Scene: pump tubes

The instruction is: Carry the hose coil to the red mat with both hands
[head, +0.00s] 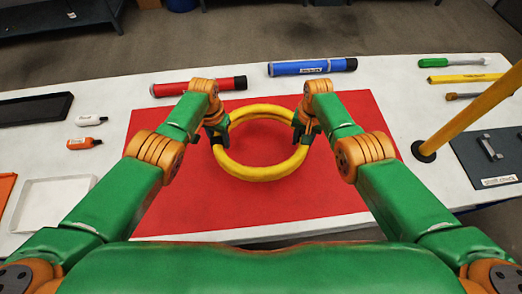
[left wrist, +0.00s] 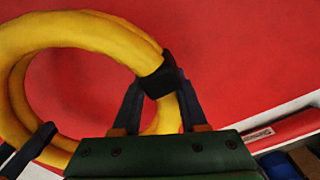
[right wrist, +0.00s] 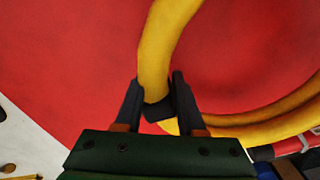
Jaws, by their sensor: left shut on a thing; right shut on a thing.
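The yellow hose coil (head: 258,172) is a ring with dark bands, over the middle of the red mat (head: 330,195). I cannot tell whether it touches the mat or hangs just above it. My left gripper (head: 217,134) is shut on the coil's left side; in the left wrist view the fingers (left wrist: 158,95) straddle the hose at a black band. My right gripper (head: 303,130) is shut on the coil's right side; in the right wrist view the fingers (right wrist: 158,98) close around the yellow hose (right wrist: 165,45) at a black band.
A red tube (head: 172,89) and a blue tube (head: 312,67) lie behind the mat. A slanted yellow post (head: 470,118) stands at the right near a grey panel (head: 476,162). Small bottles (head: 85,143) and a white tray (head: 45,208) are on the left.

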